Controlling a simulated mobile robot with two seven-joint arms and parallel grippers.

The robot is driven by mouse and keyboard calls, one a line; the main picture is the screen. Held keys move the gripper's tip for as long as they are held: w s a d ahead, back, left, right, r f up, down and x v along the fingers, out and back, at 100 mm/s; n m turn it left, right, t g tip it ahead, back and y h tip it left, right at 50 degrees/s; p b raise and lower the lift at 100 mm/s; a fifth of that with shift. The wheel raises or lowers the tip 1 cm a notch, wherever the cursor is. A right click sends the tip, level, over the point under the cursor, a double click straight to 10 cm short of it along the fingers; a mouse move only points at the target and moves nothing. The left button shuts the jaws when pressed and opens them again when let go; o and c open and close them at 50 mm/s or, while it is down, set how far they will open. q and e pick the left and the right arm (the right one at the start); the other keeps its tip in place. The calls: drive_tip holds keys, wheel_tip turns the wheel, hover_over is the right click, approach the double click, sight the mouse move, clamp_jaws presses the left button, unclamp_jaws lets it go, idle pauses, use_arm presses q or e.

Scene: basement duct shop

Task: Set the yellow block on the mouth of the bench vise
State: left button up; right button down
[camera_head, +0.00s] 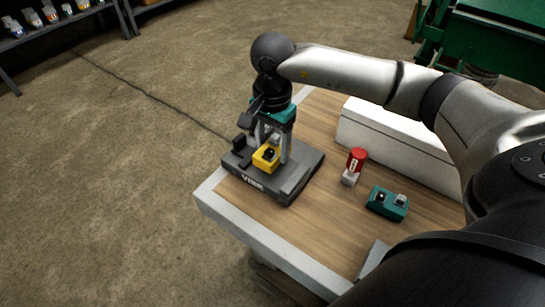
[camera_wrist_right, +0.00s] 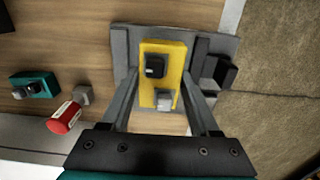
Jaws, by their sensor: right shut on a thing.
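The yellow block (camera_head: 265,160) has a black knob and a grey knob on its upper face. My right gripper (camera_head: 272,152) points down and is shut on it. In the right wrist view the yellow block (camera_wrist_right: 164,60) sits between the two fingers of the gripper (camera_wrist_right: 160,92). The dark grey bench vise (camera_head: 287,188), lettered VISE, stands at the table's far left corner. The block is over the vise's middle; it also shows behind the block in the wrist view (camera_wrist_right: 213,45). The fingers hide part of the mouth, and I cannot tell whether the block touches it. My left gripper is out of view.
A teal block (camera_head: 388,204) with two knobs and a red-topped item (camera_head: 356,161) stand on the wooden table (camera_head: 325,222) right of the vise. A long white box (camera_head: 398,143) lies behind them. The front tabletop is bare. A shelf with bottles (camera_head: 60,28) stands far left.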

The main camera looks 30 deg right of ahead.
sight(273, 158)
drive_tip(key=shift+f, duration=1.85)
drive_tip(key=shift+f+b, duration=0.15)
drive_tip(key=shift+b, duration=0.2)
drive_tip(key=shift+c, duration=2.1)
unclamp_jaws()
wheel_tip(273, 158, up, 12)
drive_tip(key=shift+r+p, duration=0.15)
drive_tip(key=shift+p, duration=0.75)
